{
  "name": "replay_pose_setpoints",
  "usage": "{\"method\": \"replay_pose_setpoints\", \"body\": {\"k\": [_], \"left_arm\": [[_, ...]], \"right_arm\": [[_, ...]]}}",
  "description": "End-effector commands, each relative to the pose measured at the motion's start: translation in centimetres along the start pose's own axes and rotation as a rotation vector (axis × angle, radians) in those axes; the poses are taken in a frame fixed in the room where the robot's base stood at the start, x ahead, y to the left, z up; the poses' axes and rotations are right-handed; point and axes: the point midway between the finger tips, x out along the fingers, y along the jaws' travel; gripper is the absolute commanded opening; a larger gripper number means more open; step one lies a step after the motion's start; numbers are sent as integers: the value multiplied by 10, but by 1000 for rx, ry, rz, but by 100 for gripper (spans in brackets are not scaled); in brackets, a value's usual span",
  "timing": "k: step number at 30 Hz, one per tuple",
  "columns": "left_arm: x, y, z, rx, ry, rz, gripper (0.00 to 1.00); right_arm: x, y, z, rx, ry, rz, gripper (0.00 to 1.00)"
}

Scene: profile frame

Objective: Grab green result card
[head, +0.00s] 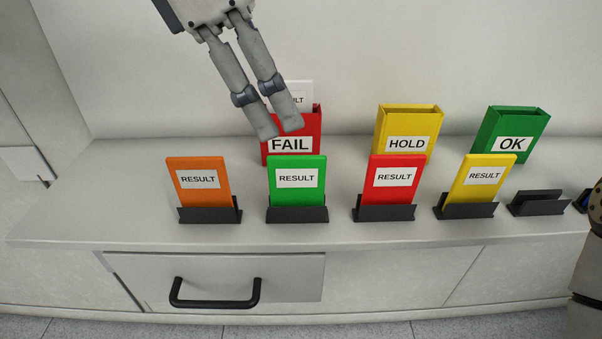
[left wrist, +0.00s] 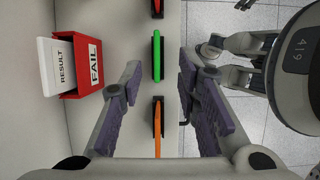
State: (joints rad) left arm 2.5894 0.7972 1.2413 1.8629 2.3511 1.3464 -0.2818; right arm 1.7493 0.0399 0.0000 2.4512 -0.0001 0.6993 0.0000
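The green result card (head: 297,182) stands upright in a black holder (head: 297,214) near the front of the counter, second from left. My left gripper (head: 277,130) is open and empty, pointing down; in the head view its fingertips overlap the red FAIL box (head: 292,120) behind the card. In the left wrist view the green card (left wrist: 157,55) appears edge-on as a thin strip, ahead of the gap between the spread fingers (left wrist: 168,85). The fingers do not touch it. Part of my right arm (head: 590,270) shows at the right edge; its finger state is unclear.
An orange card (head: 204,185) stands left of the green one; red (head: 397,180) and yellow (head: 480,180) cards stand right. An empty holder (head: 538,203) follows. HOLD (head: 408,120) and OK (head: 513,130) boxes stand behind. A white card (head: 296,92) sits in the FAIL box.

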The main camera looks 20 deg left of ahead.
Motion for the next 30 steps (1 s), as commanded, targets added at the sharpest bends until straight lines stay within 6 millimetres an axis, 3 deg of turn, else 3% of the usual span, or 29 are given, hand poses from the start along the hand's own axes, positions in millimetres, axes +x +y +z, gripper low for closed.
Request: {"method": "replay_pose_setpoints", "body": {"k": [12,21,25,30], "left_arm": [[70,1,-8,-1,3,-1,30],[79,2,-8,-2,1,1,30],[79,2,-8,-2,1,1,1],[79,2,-8,-2,1,1,0]], "right_arm": [[0,0,-1,0,3,0,40],[0,0,-1,0,4,0,40],[0,0,-1,0,4,0,40],[0,0,-1,0,4,0,40]]}}
